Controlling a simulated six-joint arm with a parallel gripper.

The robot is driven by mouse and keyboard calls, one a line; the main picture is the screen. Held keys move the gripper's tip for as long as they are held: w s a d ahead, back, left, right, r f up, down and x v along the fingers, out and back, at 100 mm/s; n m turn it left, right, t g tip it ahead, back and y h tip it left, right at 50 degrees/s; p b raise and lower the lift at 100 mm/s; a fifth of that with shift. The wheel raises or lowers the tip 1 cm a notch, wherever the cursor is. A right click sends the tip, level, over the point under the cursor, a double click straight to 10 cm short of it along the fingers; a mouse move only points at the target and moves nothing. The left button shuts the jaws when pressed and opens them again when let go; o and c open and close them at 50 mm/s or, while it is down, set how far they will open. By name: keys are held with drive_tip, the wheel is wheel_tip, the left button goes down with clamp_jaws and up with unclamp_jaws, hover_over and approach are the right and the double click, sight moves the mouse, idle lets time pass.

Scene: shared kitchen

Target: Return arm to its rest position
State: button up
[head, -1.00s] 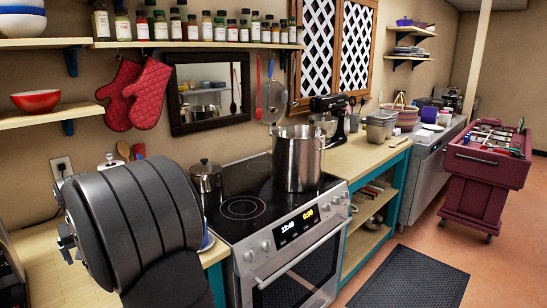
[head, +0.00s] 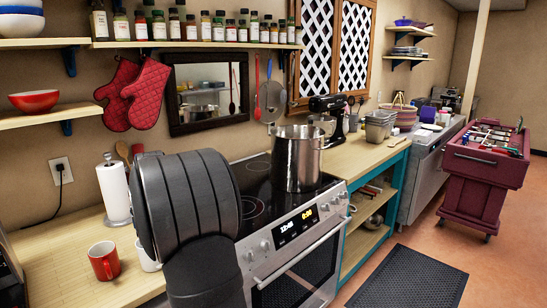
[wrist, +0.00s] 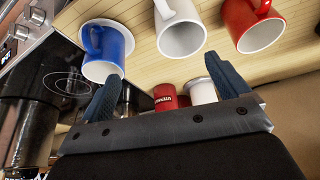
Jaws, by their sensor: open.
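My gripper (wrist: 163,85) shows in the wrist view with its two dark fingers spread wide and nothing between them. Beyond the fingers are a blue mug (wrist: 105,48), a white mug (wrist: 181,30) and a red mug (wrist: 255,25) on the wooden counter (wrist: 210,62). In the head view my dark arm stands in front of the counter and the stove's left side, and the gripper's fingers are hidden there.
In the head view, a red mug (head: 104,261), a partly covered white mug (head: 148,258) and a paper towel roll (head: 115,194) stand on the left counter. A large steel pot (head: 298,162) stands on the stove (head: 298,241). Shelves hang above.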

drive_tip(key=shift+w+d, duration=0.55)
drive_tip(key=shift+d, duration=0.25)
drive_tip(key=s+a+f+n, duration=0.1)
drive_tip(key=s+a+n, duration=0.1)
drive_tip(key=s+a, duration=1.25)
drive_tip(key=w+d+r+m, duration=0.1)
drive_tip(key=w+d+m, duration=0.1)
drive_tip(key=w+d, duration=1.1)
drive_tip(key=w+d+m, duration=0.2)
drive_tip(key=w+d, duration=0.7)
drive_tip(key=d, duration=0.8)
drive_tip(key=shift+h, duration=0.4)
drive_tip(key=w+a+f, duration=0.1)
drive_tip(key=a+f, duration=0.6)
drive_tip(key=w+a+f, duration=0.1)
drive_tip(key=a+f, duration=0.2)
drive_tip(key=shift+w+a+f, duration=0.15)
drive_tip(key=shift+w+f, duration=0.05)
drive_tip(key=shift+w, duration=0.1)
drive_tip(key=shift+s+r, duration=0.2)
drive_tip(key=shift+r, duration=0.25)
